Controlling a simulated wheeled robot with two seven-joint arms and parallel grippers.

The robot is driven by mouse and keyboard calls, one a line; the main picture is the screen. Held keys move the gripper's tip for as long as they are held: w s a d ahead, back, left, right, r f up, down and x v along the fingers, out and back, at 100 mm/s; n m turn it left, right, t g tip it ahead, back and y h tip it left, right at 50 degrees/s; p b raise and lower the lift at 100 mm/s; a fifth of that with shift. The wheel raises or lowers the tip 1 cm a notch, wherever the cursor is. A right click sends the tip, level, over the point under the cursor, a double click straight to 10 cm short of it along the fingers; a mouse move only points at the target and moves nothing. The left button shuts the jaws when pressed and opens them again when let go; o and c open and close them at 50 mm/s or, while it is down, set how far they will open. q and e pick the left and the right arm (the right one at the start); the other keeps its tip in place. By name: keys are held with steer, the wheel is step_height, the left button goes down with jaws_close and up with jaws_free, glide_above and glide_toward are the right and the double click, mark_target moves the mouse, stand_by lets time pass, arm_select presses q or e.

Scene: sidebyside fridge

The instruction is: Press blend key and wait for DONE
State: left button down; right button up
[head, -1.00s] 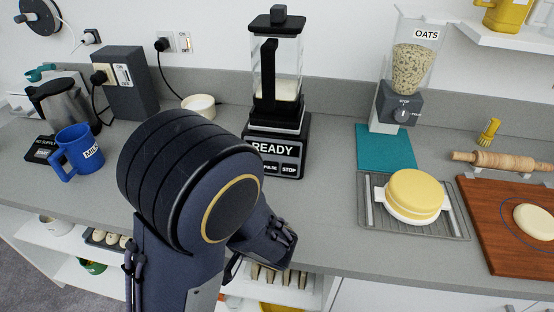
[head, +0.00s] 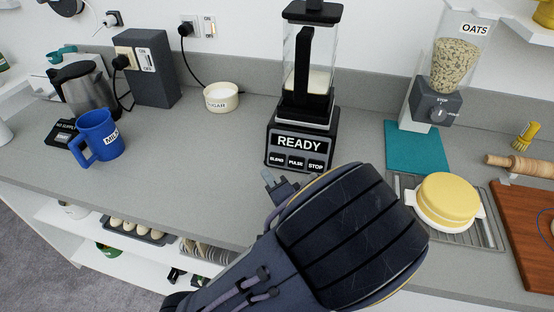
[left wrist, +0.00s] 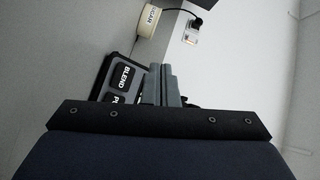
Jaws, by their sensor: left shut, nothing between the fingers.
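The blender (head: 304,90) stands on the counter with a white content in its clear jar. Its display (head: 299,143) reads READY. Below the display are three keys: the blend key (head: 277,160), PULSE (head: 296,162) and STOP (head: 316,165). The blend key also shows in the left wrist view (left wrist: 122,76), beside the fingers. My left gripper (head: 270,178) is shut and empty, just in front of and below the blend key in the head view; I cannot tell whether it touches the base. My right gripper is not in view.
A sugar bowl (head: 221,97) stands left of the blender, with a blue milk mug (head: 98,135) and a kettle (head: 86,90) farther left. An oats dispenser (head: 447,70) and a yellow round thing on a rack (head: 449,200) are at the right.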

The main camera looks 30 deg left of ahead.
mark_target(277, 159)
arm_select(q)
steer(key=w+f, duration=0.1)
steer(key=w, duration=0.1)
steer(key=w+a+f+b, duration=0.1)
steer(key=w, duration=0.1)
steer(key=w+f+b, duration=0.1)
steer(key=w, duration=0.1)
steer(key=shift+a, duration=0.25)
steer(key=shift+w+a, duration=0.1)
steer(key=shift+w, duration=0.45)
steer(key=shift+f, duration=0.1)
stand_by(1.2)
steer(key=shift+w+f+b, duration=0.15)
steer(key=shift+w+b, duration=0.1)
steer(key=shift+b, duration=0.35)
